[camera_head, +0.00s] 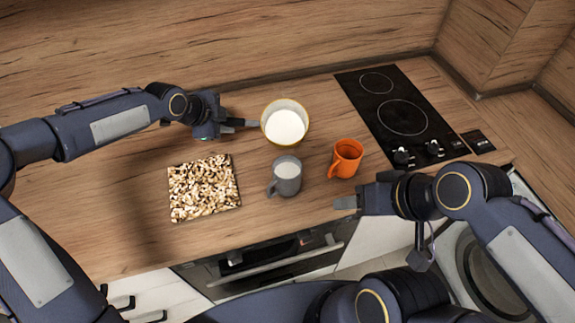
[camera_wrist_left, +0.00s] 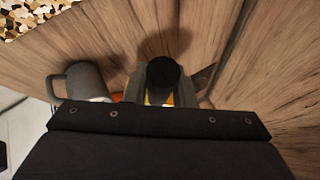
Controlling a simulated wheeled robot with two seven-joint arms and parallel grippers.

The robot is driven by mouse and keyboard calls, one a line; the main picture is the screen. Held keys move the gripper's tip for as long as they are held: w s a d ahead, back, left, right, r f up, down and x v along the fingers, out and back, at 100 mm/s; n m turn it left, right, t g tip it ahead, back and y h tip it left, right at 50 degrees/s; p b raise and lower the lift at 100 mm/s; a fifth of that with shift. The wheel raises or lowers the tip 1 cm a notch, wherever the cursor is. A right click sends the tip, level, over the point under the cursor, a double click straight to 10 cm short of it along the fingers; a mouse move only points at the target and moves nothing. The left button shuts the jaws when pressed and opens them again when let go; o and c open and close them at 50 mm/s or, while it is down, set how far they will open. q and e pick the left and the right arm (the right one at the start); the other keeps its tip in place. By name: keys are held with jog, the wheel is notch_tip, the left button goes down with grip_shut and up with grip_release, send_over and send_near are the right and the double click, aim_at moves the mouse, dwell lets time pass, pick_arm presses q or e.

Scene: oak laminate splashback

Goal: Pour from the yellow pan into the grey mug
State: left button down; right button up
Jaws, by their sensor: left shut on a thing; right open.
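The yellow pan (camera_head: 304,137) is at the back middle of the counter in the head view, with white contents. It looks about level; I cannot tell whether it touches the counter. My left gripper (camera_head: 250,124) is shut on its handle from the left. In the left wrist view the dark handle end (camera_wrist_left: 163,74) is between the fingers, with a little yellow behind it. The grey mug (camera_head: 286,184) stands upright in front of the pan, pale inside, handle to the left; it also shows in the left wrist view (camera_wrist_left: 82,80). My right gripper (camera_head: 346,203) is open and empty, right of the mug.
An orange mug (camera_head: 347,160) stands right of the grey mug. A patterned brown-and-cream board (camera_head: 204,188) lies to the left. A black hob (camera_head: 402,112) is at the back right. The wooden splashback (camera_head: 230,45) runs behind. Bare counter lies between the board and grey mug.

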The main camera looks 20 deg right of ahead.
pick_arm(q)
jog(key=w+d+f+n+g+y, duration=0.1)
jog(key=w+d+f+g, duration=0.1)
jog(key=w+g, duration=0.3)
jog(key=shift+w+f+y, duration=0.3)
jog(key=shift+w+f, duration=0.25)
jog(key=shift+w, duration=0.1)
